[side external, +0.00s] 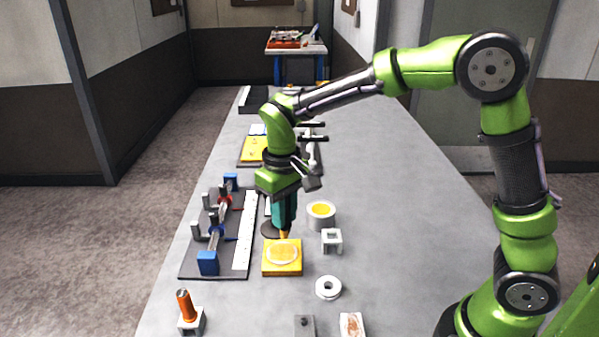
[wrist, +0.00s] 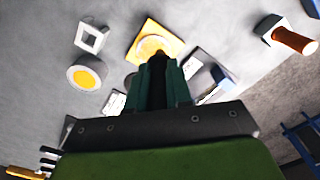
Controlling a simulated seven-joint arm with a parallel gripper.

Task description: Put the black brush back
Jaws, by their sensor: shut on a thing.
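My gripper (wrist: 158,88) points down with its teal fingers shut on a dark, upright brush (wrist: 157,70). The brush has an orange-yellow tip. In the side view my gripper (side external: 284,210) is over the far edge of a yellow square block (side external: 282,268), and the tip is at or just above it; I cannot tell if they touch. The block's top bears a pale, ring-like mark. It also shows in the wrist view (wrist: 141,47). A grey square holder with an open hole (side external: 332,240) stands empty to the right; it shows in the wrist view (wrist: 92,38).
A round pot with yellow inside (side external: 321,214) stands behind the holder. A grey ring (side external: 328,288) lies in front. An orange-handled tool (side external: 185,304) stands in a grey block at front left. A dark fixture plate with blue blocks (side external: 208,262) lies left. The right table is clear.

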